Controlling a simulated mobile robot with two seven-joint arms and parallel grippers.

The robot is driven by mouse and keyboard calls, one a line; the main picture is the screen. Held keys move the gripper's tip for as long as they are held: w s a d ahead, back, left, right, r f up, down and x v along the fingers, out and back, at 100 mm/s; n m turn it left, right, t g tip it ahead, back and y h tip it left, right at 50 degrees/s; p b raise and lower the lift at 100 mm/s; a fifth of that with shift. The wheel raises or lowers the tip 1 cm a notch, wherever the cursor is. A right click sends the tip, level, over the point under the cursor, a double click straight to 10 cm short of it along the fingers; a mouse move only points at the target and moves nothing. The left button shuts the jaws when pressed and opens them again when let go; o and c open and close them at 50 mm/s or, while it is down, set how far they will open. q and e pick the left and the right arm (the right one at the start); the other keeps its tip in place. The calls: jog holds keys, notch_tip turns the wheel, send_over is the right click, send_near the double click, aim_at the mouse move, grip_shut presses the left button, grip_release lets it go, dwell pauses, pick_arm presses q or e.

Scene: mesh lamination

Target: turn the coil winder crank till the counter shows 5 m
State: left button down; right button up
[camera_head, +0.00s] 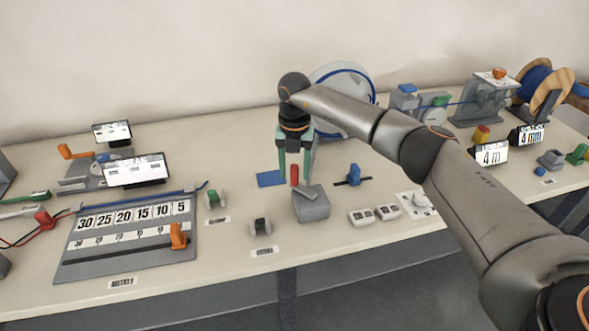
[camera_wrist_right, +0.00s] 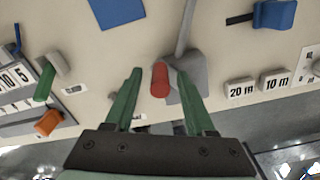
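The crank's red handle (camera_head: 294,174) stands upright beside a grey block (camera_head: 311,206) near the table's middle; it also shows in the right wrist view (camera_wrist_right: 160,80). A grey arm (camera_wrist_right: 184,30) runs close to it. My right gripper (camera_head: 294,172) points down, open. In the right wrist view its green fingers lie on either side of the red handle, with gaps. A coil reel (camera_head: 343,85) with a white disc and blue rim stands behind, partly hidden by my right arm. Two counter displays (camera_head: 488,154) (camera_head: 530,134) read 4 m. My left gripper is not in view.
A blue slider (camera_head: 353,175) and white 20 m and 10 m blocks (camera_wrist_right: 240,91) (camera_wrist_right: 276,82) stand right of the grey block. A numbered board (camera_head: 130,240) with an orange clip lies left. A blue patch (camera_head: 271,179) lies near the gripper.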

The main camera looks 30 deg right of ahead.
pick_arm(q)
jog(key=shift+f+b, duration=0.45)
jog(key=shift+b, duration=0.05)
pick_arm(e)
notch_tip(320, 180, up, 12)
jog(key=shift+r, duration=0.25)
dwell(1.7)
